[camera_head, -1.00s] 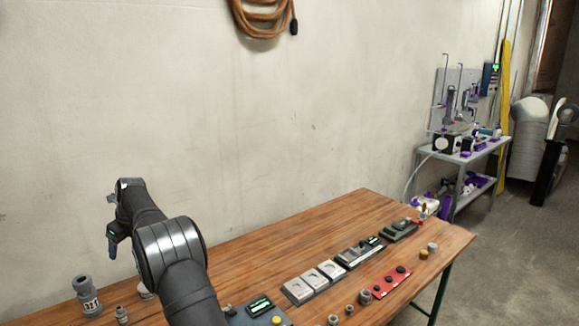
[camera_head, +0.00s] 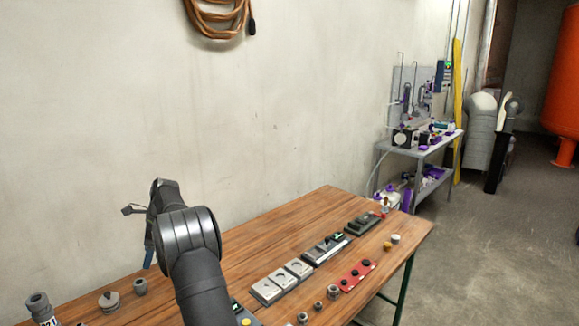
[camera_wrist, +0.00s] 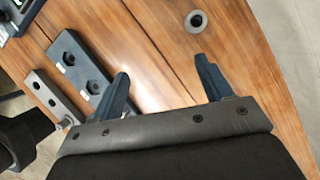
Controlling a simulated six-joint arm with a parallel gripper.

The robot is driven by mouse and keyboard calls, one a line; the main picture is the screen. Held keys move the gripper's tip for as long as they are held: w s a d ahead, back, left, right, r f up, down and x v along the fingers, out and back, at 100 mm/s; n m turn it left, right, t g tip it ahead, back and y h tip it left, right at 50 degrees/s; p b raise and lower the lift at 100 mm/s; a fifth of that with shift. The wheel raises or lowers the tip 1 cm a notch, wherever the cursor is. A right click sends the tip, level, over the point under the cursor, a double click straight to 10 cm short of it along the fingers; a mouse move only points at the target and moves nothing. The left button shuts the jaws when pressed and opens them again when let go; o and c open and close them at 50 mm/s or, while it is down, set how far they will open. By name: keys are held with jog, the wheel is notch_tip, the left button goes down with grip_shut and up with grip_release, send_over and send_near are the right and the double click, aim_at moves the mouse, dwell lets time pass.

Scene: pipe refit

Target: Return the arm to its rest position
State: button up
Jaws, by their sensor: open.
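My gripper (camera_wrist: 163,88) is open and empty in the wrist view, its two dark fingers spread above the wooden table (camera_wrist: 160,40). In the head view my arm rises at the table's left part, and the gripper end (camera_head: 148,235) is mostly hidden behind my own arm links. It is held above the table, apart from the objects on it.
Grey pipe fittings (camera_head: 40,308) stand at the table's left. Grey blocks (camera_head: 282,278) and a red strip (camera_head: 357,274) lie to the right. In the wrist view, a dark two-hole block (camera_wrist: 80,65) and a round fitting (camera_wrist: 196,21) lie near the fingers.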

jog(key=w+d+f+n+g+h, duration=0.1)
jog(key=d+n, duration=0.4)
jog(key=d, duration=0.9)
jog(key=shift+w+f+g, duration=0.25)
jog(key=shift+w+g, duration=0.15)
jog(key=shift+w, duration=0.15)
jog(key=s+a+r+m+t, duration=0.1)
jog(key=s+a+m, duration=0.1)
jog(key=a, duration=0.7)
jog(key=s+a+r+m+t+y, duration=0.1)
jog(key=a+m, duration=0.4)
jog(key=a, duration=0.5)
jog(key=shift+s+a+r+t, duration=0.15)
jog(key=shift+s+a+t, duration=0.15)
jog(key=shift+s, duration=0.15)
